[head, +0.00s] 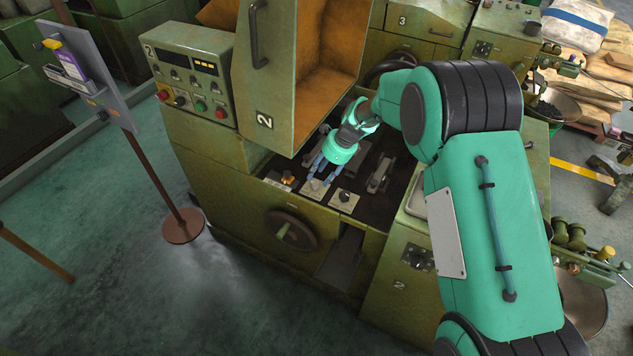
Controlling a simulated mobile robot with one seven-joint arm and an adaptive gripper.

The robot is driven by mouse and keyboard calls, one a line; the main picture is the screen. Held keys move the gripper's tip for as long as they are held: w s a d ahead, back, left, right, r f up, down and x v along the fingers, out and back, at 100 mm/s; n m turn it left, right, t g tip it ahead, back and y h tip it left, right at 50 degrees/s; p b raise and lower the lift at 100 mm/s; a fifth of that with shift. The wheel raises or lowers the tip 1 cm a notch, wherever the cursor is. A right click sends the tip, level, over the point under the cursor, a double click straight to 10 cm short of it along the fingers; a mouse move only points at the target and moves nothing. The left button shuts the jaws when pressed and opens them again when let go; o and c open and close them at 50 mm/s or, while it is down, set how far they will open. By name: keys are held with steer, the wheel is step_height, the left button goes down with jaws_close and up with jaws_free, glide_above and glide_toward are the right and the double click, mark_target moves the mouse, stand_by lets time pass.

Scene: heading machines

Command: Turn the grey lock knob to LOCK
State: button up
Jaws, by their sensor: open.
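Three small knob plates lie in a row in the open bed of the green machine marked 2. The left plate carries an orange-brown knob (288,178) and the right one a dark knob (344,197). The middle plate (314,189) lies under my gripper (319,181). My gripper points down with its blue-grey fingers apart, one toward each side of this plate. The knob there is mostly hidden and too small to make out, so I cannot tell whether it is the grey lock knob, how it points, or whether the fingers touch it. No lettering is readable.
The raised guard (265,90) stands open just behind and left of my gripper. A control panel (190,82) with several buttons is at the left. A handwheel (291,230) is on the front face. A sign stand (150,170) stands on clear floor at the left.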

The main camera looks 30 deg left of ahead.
mark_target(315, 181)
steer(key=shift+b+x, duration=0.4)
steer(key=shift+x, duration=1.55)
steer(key=shift+c, duration=0.3)
steer(key=shift+a+r, duration=0.1)
jaws_close()
